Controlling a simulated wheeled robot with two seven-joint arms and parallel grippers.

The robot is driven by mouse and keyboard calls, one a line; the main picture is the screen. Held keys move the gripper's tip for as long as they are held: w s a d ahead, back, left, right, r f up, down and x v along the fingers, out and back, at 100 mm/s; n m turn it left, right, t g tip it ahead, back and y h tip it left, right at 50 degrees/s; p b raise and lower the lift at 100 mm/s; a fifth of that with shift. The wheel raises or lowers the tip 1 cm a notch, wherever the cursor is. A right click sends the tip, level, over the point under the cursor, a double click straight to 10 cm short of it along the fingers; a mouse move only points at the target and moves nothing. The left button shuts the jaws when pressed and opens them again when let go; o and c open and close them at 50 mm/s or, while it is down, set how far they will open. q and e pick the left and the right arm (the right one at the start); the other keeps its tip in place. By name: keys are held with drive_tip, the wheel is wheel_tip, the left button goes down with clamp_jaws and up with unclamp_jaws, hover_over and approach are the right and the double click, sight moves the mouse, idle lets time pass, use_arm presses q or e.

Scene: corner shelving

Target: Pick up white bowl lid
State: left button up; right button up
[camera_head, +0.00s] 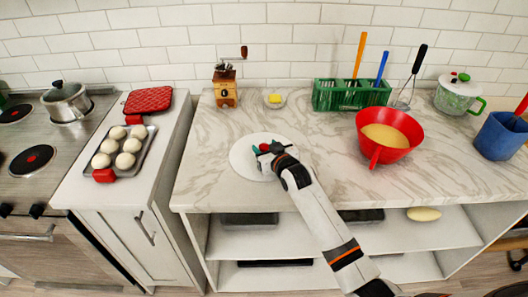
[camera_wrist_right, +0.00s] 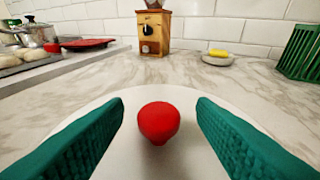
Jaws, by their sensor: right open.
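The white bowl lid (camera_head: 242,160) lies flat on the marble counter in the head view, a round white disc partly hidden by my right gripper. In the right wrist view the lid (camera_wrist_right: 185,162) fills the lower middle, with its red knob (camera_wrist_right: 158,121) standing up from it. My right gripper (camera_head: 264,151) is open over the lid. Its two green fingers (camera_wrist_right: 160,118) are on either side of the knob, with a clear gap on both sides. My left gripper is not in view.
A red bowl (camera_head: 360,152) stands to the right on the counter (camera_head: 215,185). Behind are a wooden grinder (camera_head: 226,92), a small dish with a yellow piece (camera_head: 275,100) and a green rack (camera_head: 330,97). The counter around the lid is clear.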

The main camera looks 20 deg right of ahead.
drive_tip(key=shift+x, duration=1.15)
drive_tip(key=shift+s, duration=0.15)
drive_tip(key=c, duration=1)
